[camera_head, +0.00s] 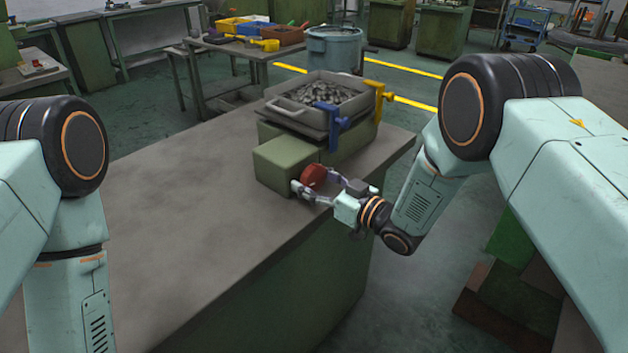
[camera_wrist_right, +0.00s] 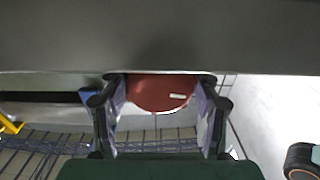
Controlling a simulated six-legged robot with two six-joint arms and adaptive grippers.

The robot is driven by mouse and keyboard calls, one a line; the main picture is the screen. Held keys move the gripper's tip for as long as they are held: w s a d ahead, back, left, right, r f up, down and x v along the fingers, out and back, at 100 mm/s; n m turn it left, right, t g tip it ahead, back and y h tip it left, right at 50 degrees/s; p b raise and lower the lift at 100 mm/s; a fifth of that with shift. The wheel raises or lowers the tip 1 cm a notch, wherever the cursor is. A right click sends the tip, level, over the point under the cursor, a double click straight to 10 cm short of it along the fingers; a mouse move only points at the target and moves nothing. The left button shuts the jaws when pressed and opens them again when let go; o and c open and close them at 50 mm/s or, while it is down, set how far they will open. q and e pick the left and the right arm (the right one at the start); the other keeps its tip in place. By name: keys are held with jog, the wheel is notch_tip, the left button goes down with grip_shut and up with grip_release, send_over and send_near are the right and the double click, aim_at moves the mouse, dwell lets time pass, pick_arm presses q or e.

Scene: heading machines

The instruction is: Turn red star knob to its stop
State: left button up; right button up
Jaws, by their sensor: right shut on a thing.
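The red star knob (camera_head: 314,176) sits on the front face of a green machine block (camera_head: 283,163) on the bench. My right gripper (camera_head: 316,191) is shut on the knob, with a finger on either side of it. In the right wrist view the red knob (camera_wrist_right: 160,93) lies between the two fingers (camera_wrist_right: 160,112), and a small white mark shows on it. The knob's far side and its shaft are hidden. My left arm enters at the left of the head view, but its gripper is out of view.
A grey tray of small metal parts (camera_head: 320,91) stands behind the block. A blue clamp (camera_head: 331,122) and a yellow clamp (camera_head: 379,98) are at its right side. The bench top (camera_head: 170,200) is bare to the left. A table with bins and a blue-grey drum (camera_head: 334,48) stand farther back.

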jog(key=shift+r+m, duration=0.15)
jog(key=shift+m, duration=0.15)
jog(key=m+p, duration=0.1)
jog(key=m, duration=0.1)
jog(key=shift+m, duration=0.3)
jog(key=shift+a+r+m+p, duration=0.1)
jog(key=shift+m+p, duration=0.3)
jog(key=shift+m, duration=1.4)
jog(key=o, duration=1.2)
jog(key=shift+c, duration=0.2)
jog(key=shift+f, duration=0.2)
